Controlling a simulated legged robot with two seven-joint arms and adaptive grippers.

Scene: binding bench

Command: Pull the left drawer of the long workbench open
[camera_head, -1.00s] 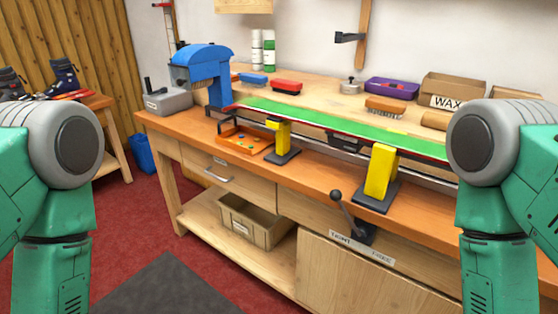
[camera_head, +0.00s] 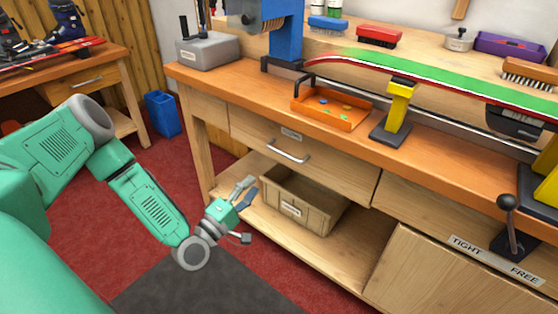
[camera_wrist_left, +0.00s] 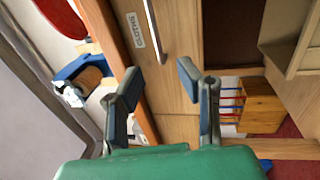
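The left drawer (camera_head: 330,165) of the long workbench (camera_head: 400,158) has a pale wood front, a small label and a silver bar handle (camera_head: 288,152). It looks shut, flush with the bench. My left gripper (camera_head: 248,214) is in front of the bench, below and left of the handle, not touching it. In the left wrist view the gripper (camera_wrist_left: 160,78) is open with nothing between its fingers. There the drawer front (camera_wrist_left: 178,70), its handle (camera_wrist_left: 155,30) and a label reading CLOTHS (camera_wrist_left: 135,30) lie beyond the fingertips. My right gripper is out of view.
An orange tray (camera_head: 330,110) and a yellow vise (camera_head: 397,108) stand on the bench top. A lever (camera_head: 508,215) sticks out at the right. The floor in front is clear.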

